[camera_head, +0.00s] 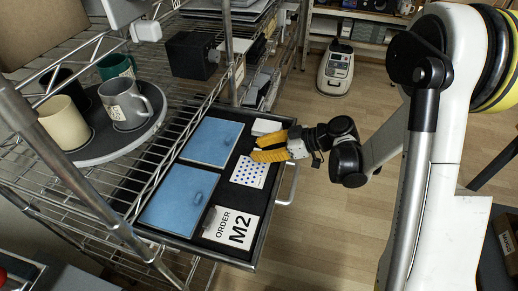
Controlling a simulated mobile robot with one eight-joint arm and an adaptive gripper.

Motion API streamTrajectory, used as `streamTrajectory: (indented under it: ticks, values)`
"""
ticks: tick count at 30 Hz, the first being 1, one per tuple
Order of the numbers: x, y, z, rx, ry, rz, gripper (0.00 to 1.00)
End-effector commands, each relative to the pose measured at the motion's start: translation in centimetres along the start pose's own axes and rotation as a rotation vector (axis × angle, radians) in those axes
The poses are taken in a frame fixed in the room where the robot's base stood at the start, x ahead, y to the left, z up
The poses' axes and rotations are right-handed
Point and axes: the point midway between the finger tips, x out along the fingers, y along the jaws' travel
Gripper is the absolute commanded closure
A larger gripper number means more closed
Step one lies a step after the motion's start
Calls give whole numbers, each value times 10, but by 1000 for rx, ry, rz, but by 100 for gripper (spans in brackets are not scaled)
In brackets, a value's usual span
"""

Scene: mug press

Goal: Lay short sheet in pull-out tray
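The pull-out tray (222,256) is black with a metal rim and extends out of the wire rack, with a handle on its right side. A small white sheet with blue dots (249,172) lies flat in its right part, probably the short sheet. My gripper (256,148) has yellow fingers, spread apart with a gap between the tips, just above the far edge of the dotted sheet. I see nothing held between them. Whether a finger touches the sheet is unclear.
Two blue pads (211,142) (178,199) fill the tray's left side. An "ORDER M2" card (230,228) lies at its near right, and a white block (266,127) at its far right. Mugs stand on a round grey platter (104,148) on the rack's upper left. Open floor lies right.

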Motion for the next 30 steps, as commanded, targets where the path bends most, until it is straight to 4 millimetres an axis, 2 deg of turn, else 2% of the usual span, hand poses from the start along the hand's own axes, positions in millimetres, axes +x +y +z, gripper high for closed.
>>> streamTrajectory:
  ticks: [5, 8, 21, 26, 30]
  values:
    - [-1, 0, -1, 0, 0, 0, 71]
    - [-10, 1, -2, 2, 0, 2, 71]
    - [-101, 0, -4, 1, 0, 3, 71]
    - [-118, 0, -2, 3, -1, 1, 71]
    - [-124, -4, -10, 56, -44, 14, 71]
